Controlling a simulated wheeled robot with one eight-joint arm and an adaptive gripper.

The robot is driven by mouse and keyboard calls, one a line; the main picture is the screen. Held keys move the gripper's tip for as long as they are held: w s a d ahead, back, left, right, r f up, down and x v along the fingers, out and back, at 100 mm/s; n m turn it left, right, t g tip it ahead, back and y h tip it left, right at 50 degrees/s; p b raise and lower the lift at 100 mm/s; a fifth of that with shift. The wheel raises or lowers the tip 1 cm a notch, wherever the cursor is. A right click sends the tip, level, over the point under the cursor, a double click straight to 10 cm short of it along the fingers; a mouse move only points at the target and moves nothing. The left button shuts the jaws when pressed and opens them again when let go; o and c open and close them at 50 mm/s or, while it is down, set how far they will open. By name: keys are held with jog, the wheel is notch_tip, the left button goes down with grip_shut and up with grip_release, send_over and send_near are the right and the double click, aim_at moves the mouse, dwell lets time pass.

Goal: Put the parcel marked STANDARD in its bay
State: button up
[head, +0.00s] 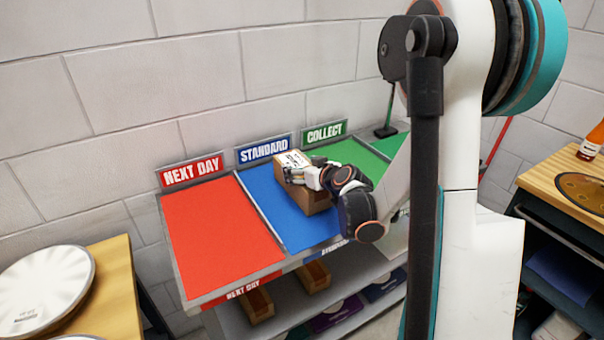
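A brown cardboard parcel (315,201) with a white label on top is at the blue STANDARD bay (268,203), towards its back right. The print on its label is too small to read. I cannot tell whether it rests on the blue surface or is just above it. My gripper (296,177) is at the parcel's top, overlapping its upper front edge in the head view. The fingers are small and partly hidden by my wrist, so I cannot tell whether they grip it. The blue STANDARD sign (264,149) stands behind the bay.
The red NEXT DAY bay (220,240) on the left is empty. The green COLLECT bay (350,153) lies to the right, partly hidden by my arm. Parcels (313,276) sit on the shelf below. A wooden bench with a drum (45,290) stands at left, another bench (565,175) at right.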

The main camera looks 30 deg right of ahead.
jog(key=shift+f, duration=0.2)
jog(key=o, duration=2)
jog(key=shift+s+r, duration=0.15)
jog(key=shift+r, duration=0.05)
jog(key=p+v, duration=0.3)
jog(key=v, duration=0.8)
jog(key=shift+s, duration=0.4)
jog(key=shift+r, duration=0.1)
